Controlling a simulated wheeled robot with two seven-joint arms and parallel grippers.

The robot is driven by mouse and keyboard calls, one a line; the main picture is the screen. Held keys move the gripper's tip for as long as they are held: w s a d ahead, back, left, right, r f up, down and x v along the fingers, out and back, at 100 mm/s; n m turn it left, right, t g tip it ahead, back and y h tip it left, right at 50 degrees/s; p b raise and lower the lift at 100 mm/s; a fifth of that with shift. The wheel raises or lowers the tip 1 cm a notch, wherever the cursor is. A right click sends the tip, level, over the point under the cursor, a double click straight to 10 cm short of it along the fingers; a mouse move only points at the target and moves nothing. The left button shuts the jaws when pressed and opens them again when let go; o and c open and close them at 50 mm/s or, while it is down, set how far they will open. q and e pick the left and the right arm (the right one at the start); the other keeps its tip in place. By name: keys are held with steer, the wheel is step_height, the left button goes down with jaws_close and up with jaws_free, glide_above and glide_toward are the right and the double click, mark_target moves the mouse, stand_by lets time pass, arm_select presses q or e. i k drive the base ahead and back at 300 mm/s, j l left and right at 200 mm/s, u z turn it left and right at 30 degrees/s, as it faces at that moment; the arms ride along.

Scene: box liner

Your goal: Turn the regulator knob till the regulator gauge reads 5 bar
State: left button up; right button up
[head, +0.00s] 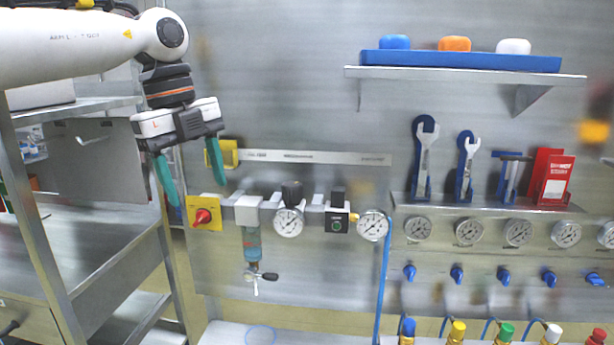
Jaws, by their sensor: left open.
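The regulator knob is probably the black knob (291,191) on the air-line row of the wall panel. Just below it is a round white gauge (289,222), likely the regulator gauge; its reading is too small to tell. My left gripper (197,192) hangs from the upper left with its two teal fingers pointing down and spread apart. It is empty, left of the knob and apart from it, in front of the panel near the red-and-yellow switch. My right gripper is not in view.
A red rotary switch on a yellow plate (204,214) and a filter bowl (251,245) are left of the gauge. Another gauge (373,226) with a blue hose is to the right. A tool shelf (490,203) is further right. A metal rack (75,235) stands left.

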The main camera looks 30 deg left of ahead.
mark_target(292, 191)
steer(key=i, duration=0.95)
